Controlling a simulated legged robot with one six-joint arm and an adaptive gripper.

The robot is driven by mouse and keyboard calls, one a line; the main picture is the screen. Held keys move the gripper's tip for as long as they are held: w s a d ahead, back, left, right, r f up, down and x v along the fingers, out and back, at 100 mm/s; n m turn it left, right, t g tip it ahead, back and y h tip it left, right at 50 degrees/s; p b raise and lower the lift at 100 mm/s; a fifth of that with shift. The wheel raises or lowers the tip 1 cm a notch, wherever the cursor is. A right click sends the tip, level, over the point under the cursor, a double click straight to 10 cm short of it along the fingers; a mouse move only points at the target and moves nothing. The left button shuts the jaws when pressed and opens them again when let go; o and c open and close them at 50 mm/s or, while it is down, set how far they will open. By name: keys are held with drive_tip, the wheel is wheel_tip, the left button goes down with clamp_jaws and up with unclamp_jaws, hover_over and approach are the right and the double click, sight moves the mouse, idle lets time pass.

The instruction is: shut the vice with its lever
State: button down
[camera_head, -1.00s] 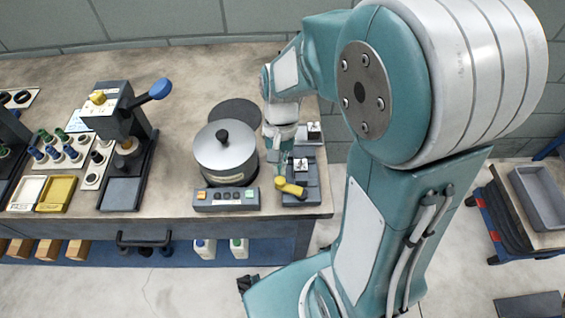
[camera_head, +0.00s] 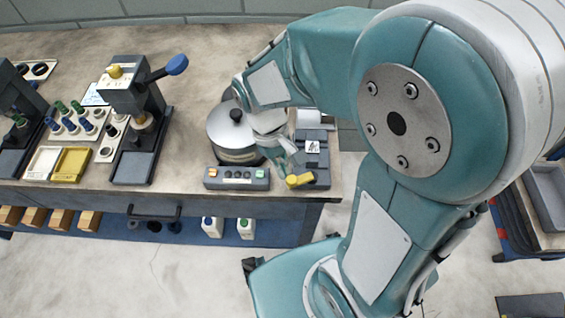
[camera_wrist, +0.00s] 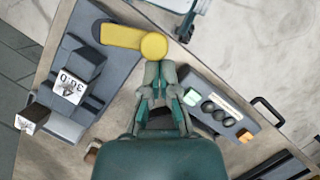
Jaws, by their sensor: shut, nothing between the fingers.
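The vice (camera_wrist: 100,93) is a dark grey base at the right end of the bench, also in the head view (camera_head: 322,163). Its yellow lever (camera_wrist: 122,36) reaches out at the bench's front side and ends in a rounded tip; in the head view the lever (camera_head: 300,180) lies nearly level. My gripper (camera_wrist: 161,66) is shut and empty, with its fingertips right beside the rounded tip. I cannot tell whether they touch. In the head view my wrist hides part of the vice. A marked pale block (camera_wrist: 69,86) sits by the dark jaw.
A button panel (camera_wrist: 215,105) lies close beside my gripper. Behind it stands a lidded pot (camera_head: 232,128), partly hidden by my arm. A press with a blue-knobbed lever (camera_head: 140,100) stands further left. The bench's front edge is near the lever. Open floor lies in front.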

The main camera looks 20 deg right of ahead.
drive_tip(key=shift+s, duration=0.25)
idle(0.6)
drive_tip(key=v, duration=1)
drive_tip(key=shift+a, duration=0.15)
drive_tip(key=shift+f, duration=0.1)
wheel_tip(320, 180, up, 5)
drive_tip(key=m+t+y, duration=0.2)
drive_tip(key=m+t, duration=0.2)
drive_tip(key=t, duration=0.4)
hover_over(300, 178)
drive_tip(key=shift+s+d+r+t, duration=0.4)
drive_tip(key=shift+s+t, duration=0.15)
drive_tip(key=shift+t, duration=0.15)
